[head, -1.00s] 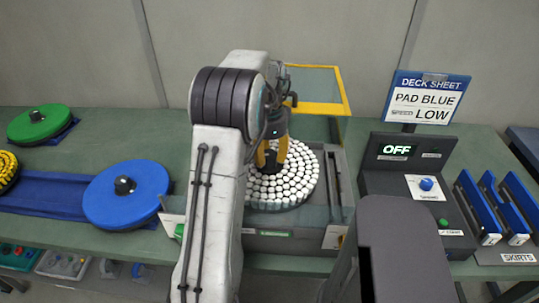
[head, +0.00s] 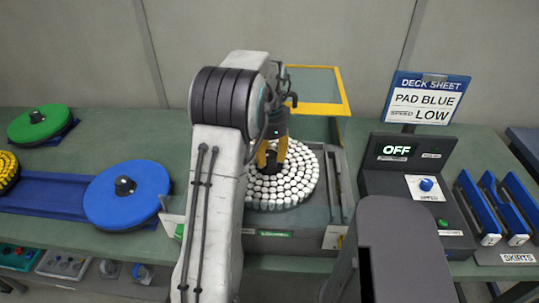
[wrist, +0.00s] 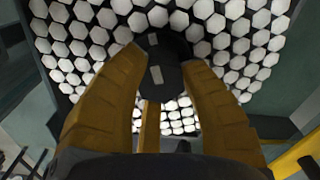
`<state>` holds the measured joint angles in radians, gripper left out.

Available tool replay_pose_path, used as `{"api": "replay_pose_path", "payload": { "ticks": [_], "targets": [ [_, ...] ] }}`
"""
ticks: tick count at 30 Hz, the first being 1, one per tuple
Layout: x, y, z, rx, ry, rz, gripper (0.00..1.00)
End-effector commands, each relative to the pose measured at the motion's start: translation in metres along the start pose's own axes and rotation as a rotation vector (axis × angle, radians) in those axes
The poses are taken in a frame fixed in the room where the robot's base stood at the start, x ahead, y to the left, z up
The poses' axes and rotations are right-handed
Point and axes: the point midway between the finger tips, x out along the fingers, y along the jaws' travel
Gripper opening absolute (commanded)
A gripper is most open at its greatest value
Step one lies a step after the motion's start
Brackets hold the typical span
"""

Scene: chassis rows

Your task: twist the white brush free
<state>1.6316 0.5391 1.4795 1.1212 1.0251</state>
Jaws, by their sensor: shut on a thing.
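The white brush (head: 296,184) is a round disc of white tufts with a dark hub, seated in the machine bay in the middle of the bench. It fills much of the wrist view (wrist: 210,22). My gripper (head: 270,160) is above the brush with its yellow fingers pointing down. In the wrist view, the fingers (wrist: 160,70) are shut on the dark hub (wrist: 157,75) at the brush's centre. My arm hides the brush's left edge in the head view.
A blue pad (head: 125,205) and a green pad (head: 38,125) lie at left. A yellow-edged clear guard (head: 320,108) stands behind the bay. At right are a control box reading OFF (head: 396,150), a sign saying PAD BLUE, LOW (head: 425,103), and blue skirts (head: 500,205).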

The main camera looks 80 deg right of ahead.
Motion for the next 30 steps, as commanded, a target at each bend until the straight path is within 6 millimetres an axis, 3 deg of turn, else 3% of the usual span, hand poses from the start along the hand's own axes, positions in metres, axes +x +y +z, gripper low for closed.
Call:
{"api": "replay_pose_path", "payload": {
  "ticks": [21, 30],
  "targets": [
    [0.0016, 0.0006, 0.0007, -0.827, -0.004, 0.003, 0.05],
    [0.0023, 0.0005, 0.0005, -1.016, -0.003, 0.002, 0.04]
  ]
}}
